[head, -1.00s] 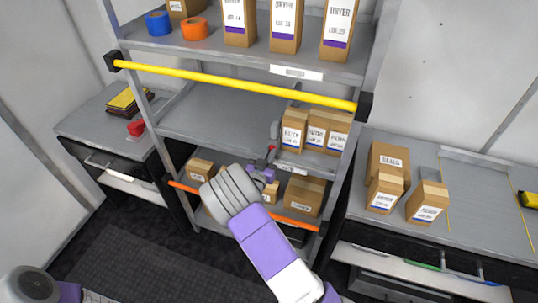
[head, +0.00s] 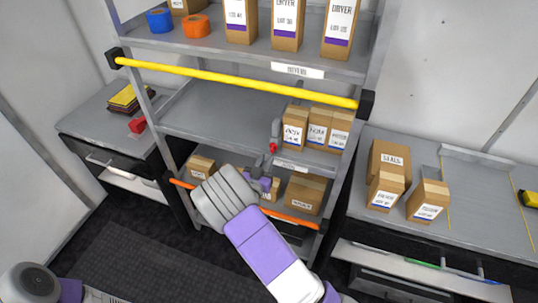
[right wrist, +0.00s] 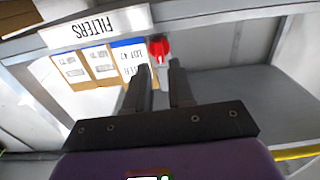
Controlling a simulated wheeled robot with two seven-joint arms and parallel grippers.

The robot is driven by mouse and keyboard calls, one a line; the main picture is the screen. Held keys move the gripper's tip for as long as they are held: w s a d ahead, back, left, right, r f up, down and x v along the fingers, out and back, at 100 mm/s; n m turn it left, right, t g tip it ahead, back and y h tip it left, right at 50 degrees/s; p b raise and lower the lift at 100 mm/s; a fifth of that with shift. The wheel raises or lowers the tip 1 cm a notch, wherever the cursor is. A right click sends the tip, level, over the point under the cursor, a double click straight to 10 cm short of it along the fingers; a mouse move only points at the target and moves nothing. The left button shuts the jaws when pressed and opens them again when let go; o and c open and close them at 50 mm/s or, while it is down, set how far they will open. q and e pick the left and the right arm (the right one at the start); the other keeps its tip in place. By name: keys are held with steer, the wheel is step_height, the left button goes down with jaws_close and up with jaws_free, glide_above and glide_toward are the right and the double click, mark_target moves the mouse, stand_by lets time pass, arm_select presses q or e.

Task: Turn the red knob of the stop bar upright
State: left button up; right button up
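The red knob (head: 273,148) sits at the front edge of the middle shelf, left of the small boxes, with a grey upright piece (head: 276,129) just above it. In the right wrist view the round red knob (right wrist: 158,47) shows just beyond the fingertips, with a pale mark on its face. My right gripper (head: 265,161) is just below the knob in the head view. Its two dark fingers (right wrist: 161,66) are apart with nothing between them, and I see no contact with the knob. My left gripper is not in view.
A yellow bar (head: 230,82) crosses the rack above the middle shelf, and an orange bar (head: 290,217) crosses lower down. Boxes (head: 295,130) stand right of the knob, behind a FILTERS label (right wrist: 97,27). The middle shelf (head: 210,118) is bare to the left.

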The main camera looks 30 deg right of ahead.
steer(key=shift+v, duration=1.5)
steer(key=s+a+f+n+g+y, duration=0.1)
steer(key=s+a+f+g+y, duration=0.2)
steer(key=f, duration=0.4)
steer(key=s+a+f+n+g+y, duration=0.15)
steer(key=s+f+y, duration=0.25)
steer(key=f, duration=0.4)
steer(key=s+a+f+n+g+y, duration=0.1)
steer(key=s+a+f+n+y, duration=0.2)
steer(key=f, duration=0.4)
steer(key=s+a+f+n+g+y, duration=0.1)
steer(key=s+a+f+g+y, duration=0.1)
steer(key=s+a+g+y, duration=0.4)
steer(key=s+a+y, duration=0.1)
steer(key=s+a, duration=0.4)
steer(key=s, duration=0.4)
steer(key=shift+s+a+y, duration=0.3)
steer(key=shift+a+y, duration=0.1)
steer(key=shift+f+n, duration=0.1)
steer(key=shift+n, duration=0.15)
